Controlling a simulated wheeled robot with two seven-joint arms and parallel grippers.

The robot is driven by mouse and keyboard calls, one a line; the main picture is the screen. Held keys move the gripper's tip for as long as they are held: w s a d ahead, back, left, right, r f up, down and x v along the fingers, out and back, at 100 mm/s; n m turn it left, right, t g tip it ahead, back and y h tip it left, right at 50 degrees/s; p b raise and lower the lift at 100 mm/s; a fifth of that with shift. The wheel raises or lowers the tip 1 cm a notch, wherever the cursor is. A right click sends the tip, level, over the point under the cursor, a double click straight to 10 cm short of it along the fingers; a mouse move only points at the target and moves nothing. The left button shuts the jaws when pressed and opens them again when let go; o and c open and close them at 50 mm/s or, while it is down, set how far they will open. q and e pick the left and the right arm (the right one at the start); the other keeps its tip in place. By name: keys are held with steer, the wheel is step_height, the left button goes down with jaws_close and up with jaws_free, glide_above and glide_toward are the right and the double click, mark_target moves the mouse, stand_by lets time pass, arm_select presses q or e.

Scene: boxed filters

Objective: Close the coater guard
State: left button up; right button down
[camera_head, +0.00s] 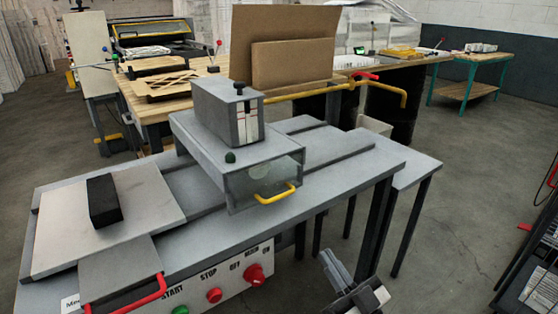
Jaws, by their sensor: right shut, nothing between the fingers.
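The grey coater (330,185) stands in front of me, with a control panel (235,285) on its near side. A box-like hood (240,160) sits on its middle, with a see-through front and a yellow handle (275,195). At the left end lies a flat pale plate (70,235) with a black block (103,201) on it. A smaller grey flap (115,268) with a red handle (140,294) lies at the front left edge. I cannot tell which part is the guard. My right gripper (331,258) is shut and empty, below the coater's front edge, apart from both handles. My left gripper is out of view.
Behind stands a wooden bench (140,98) with cardboard (285,30) and a yellow bar with a red grip. A teal-legged table (485,62) is at the back right. A dark rack (535,260) stands at the right edge. Open floor lies between it and the coater.

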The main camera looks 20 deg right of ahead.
mark_target(276, 184)
arm_select(q)
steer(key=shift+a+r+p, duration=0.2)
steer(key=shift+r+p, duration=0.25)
steer(key=shift+p, duration=0.35)
arm_select(e)
steer(key=f+x, duration=0.1)
steer(key=x, duration=1.2)
steer(key=shift+w+a+f+y, duration=0.2)
steer(key=shift+w+a+y, duration=0.1)
steer(key=shift+w, duration=0.2)
steer(key=shift+d, duration=0.1)
